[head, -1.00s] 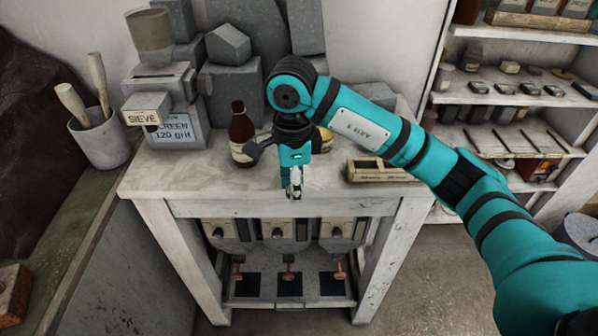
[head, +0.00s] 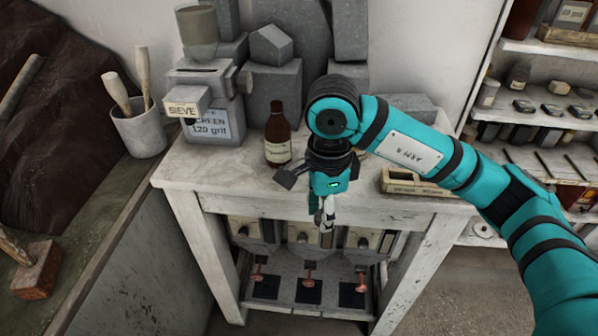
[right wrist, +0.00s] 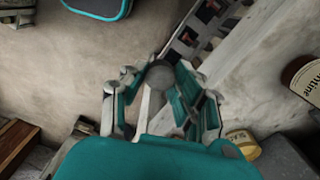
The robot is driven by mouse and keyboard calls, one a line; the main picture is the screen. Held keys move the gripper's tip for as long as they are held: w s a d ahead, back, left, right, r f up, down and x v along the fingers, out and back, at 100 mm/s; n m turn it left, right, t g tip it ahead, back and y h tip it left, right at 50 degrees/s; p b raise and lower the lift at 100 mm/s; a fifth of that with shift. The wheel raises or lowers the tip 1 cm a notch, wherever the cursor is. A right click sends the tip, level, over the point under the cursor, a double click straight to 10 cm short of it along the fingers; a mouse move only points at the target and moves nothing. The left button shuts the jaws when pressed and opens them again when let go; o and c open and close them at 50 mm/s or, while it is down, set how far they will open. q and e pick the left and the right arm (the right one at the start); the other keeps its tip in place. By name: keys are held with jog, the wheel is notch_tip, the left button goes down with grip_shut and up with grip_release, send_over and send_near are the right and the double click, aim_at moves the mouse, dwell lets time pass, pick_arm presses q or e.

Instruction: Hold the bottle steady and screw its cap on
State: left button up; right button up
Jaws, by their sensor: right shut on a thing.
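A brown bottle (head: 278,137) with a pale label stands upright on the workbench, left of my right arm. It shows partly at the right edge of the right wrist view (right wrist: 306,80). My right gripper (head: 326,214) points down at the bench's front edge, in front and to the right of the bottle, apart from it. In the right wrist view its fingers (right wrist: 160,88) are shut on a small round grey thing (right wrist: 160,75), which looks like the cap. My left gripper is not in view.
The workbench (head: 230,176) has a sieve machine (head: 205,110) and grey stone blocks behind the bottle. A wooden tray (head: 425,186) lies to the right. A jar with a yellow label (right wrist: 243,143) shows in the wrist view. A cup of tools (head: 138,130) stands left.

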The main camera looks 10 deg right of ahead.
jog(key=s+d+f+n, duration=0.6)
jog(key=s+d+n, duration=0.1)
jog(key=n, duration=1)
jog(key=shift+d+n, duration=0.4)
jog(key=shift+d, duration=0.15)
